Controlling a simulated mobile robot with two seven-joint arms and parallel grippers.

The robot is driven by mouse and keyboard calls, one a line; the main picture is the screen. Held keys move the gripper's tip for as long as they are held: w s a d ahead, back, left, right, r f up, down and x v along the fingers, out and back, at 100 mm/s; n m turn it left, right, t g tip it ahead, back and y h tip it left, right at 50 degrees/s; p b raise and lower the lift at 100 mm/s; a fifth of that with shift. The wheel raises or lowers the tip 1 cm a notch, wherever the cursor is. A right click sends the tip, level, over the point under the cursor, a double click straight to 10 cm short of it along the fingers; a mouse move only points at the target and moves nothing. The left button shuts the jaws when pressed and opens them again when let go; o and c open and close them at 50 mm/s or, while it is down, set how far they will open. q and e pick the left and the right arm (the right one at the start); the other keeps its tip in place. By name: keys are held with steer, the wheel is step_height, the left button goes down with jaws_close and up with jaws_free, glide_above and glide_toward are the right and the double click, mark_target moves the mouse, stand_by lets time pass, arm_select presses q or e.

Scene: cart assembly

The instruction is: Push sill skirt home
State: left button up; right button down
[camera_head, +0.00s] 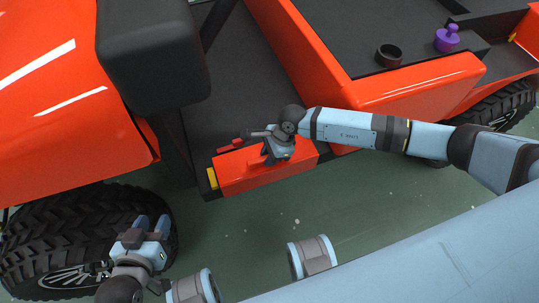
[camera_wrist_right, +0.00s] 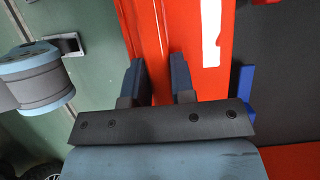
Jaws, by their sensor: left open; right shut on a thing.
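The sill skirt (camera_head: 240,178) is a red-orange block-like panel along the cart's sill, between the front wheel and the rear body. My right gripper (camera_head: 270,156) is shut on its upper part. In the right wrist view the skirt (camera_wrist_right: 150,35) runs between the two fingers of my right gripper (camera_wrist_right: 158,75). Whether the skirt sits flush against the sill is hard to tell. My left gripper (camera_head: 152,224) is open and empty, in front of the front wheel, apart from the skirt.
The front wheel (camera_head: 60,240) stands at lower left, below the red front body (camera_head: 45,110). A black seat (camera_head: 150,50) is above. A yellow piece (camera_head: 212,178) is at the skirt's left end. A purple knob (camera_head: 447,38) and dark ring (camera_head: 389,55) rest at the rear. Green floor (camera_head: 235,235) is clear.

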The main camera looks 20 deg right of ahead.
arm_select(q)
steer(key=shift+f, duration=0.1)
stand_by(0.3)
steer(key=shift+s+f+b, duration=0.25)
steer(key=shift+f+b, duration=0.4)
steer(key=shift+f, duration=0.15)
steer(key=shift+s+f+b, duration=0.2)
steer(key=shift+f+b, duration=0.4)
steer(key=shift+f, duration=0.15)
arm_select(e)
steer(key=shift+s+f, duration=0.15)
steer(key=shift+f, duration=1.2)
arm_select(q)
steer(key=shift+r, duration=0.1)
arm_select(e)
steer(key=shift+r, duration=0.1)
arm_select(q)
steer(key=shift+w+r+p, duration=0.15)
steer(key=shift+r+p, duration=0.65)
steer(key=shift+p, duration=0.3)
arm_select(e)
steer(key=shift+r, duration=1.15)
arm_select(q)
steer(key=shift+w+r, duration=0.25)
steer(key=shift+r, duration=0.4)
arm_select(e)
steer(key=shift+w+r, duration=0.15)
steer(key=shift+w, duration=0.05)
